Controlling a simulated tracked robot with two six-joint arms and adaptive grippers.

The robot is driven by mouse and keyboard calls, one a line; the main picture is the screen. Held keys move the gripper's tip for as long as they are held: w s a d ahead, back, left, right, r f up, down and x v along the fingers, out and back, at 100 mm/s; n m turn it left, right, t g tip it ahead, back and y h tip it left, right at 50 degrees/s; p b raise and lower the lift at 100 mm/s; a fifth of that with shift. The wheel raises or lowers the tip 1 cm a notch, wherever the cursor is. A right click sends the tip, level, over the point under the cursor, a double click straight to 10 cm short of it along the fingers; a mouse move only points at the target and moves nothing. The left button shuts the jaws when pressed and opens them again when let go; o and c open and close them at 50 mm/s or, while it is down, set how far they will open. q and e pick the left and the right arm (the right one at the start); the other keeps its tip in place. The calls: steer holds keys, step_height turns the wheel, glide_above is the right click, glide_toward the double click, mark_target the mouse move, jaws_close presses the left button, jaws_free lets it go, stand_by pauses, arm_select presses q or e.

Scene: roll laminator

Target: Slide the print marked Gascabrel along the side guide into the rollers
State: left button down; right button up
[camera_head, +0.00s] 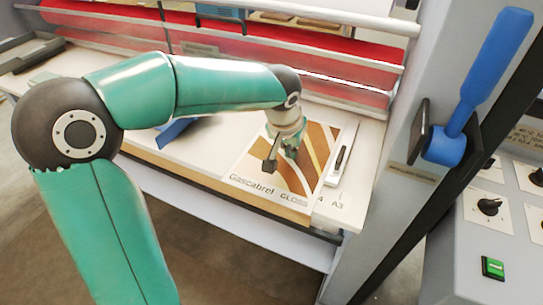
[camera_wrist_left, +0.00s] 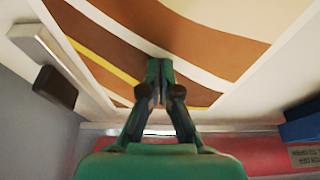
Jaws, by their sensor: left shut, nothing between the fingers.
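The print marked Gascabrel (camera_head: 300,181), with brown, tan and white bands, lies flat on the white feed table near its right side. It fills the upper part of the left wrist view (camera_wrist_left: 205,35). My left gripper (camera_head: 281,160) points down over the middle of the print. Its fingers (camera_wrist_left: 160,85) are shut with nothing between them, and the tips are at or close to the sheet; contact is unclear. The side guide (camera_head: 337,177), a pale strip with a dark piece, runs along the print's right edge. The red rollers (camera_head: 345,72) lie behind the print. My right gripper is out of view.
A blue object (camera_head: 176,130) lies on the table (camera_head: 210,150) left of the print, partly behind my arm. A grey side housing with a large blue lever (camera_head: 490,75) stands at the right. A control panel with knobs and a green switch (camera_head: 493,268) is beyond it.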

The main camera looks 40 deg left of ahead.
mark_target(311, 127)
arm_select(q)
steer(key=shift+w, duration=0.1)
steer(key=shift+w+a+f+p, duration=0.1)
steer(key=shift+w+a+p, duration=0.2)
steer(key=shift+w, duration=0.6)
steer(key=shift+w+a+f+p, duration=0.1)
steer(key=shift+w+a+p, duration=0.15)
steer(key=shift+w, duration=0.65)
steer(key=shift+w, duration=0.1)
steer(key=shift+w+a+r+p, duration=0.15)
steer(key=shift+w+p, duration=0.3)
steer(key=shift+w, duration=0.25)
steer(key=shift+w+a+p, duration=0.15)
steer(key=shift+w+p, duration=0.3)
steer(key=shift+w, duration=0.25)
steer(key=shift+w+a, duration=0.15)
steer(key=shift+w, duration=0.3)
steer(key=shift+w, duration=0.1)
steer(key=shift+w+a+p, duration=0.2)
steer(key=shift+w+p, duration=0.4)
steer(key=shift+w, duration=0.15)
steer(key=shift+w+a+p, duration=0.2)
steer(key=shift+w+p, duration=0.35)
steer(key=shift+w, duration=0.15)
steer(key=shift+w+a, duration=0.1)
steer(key=shift+w, duration=0.3)
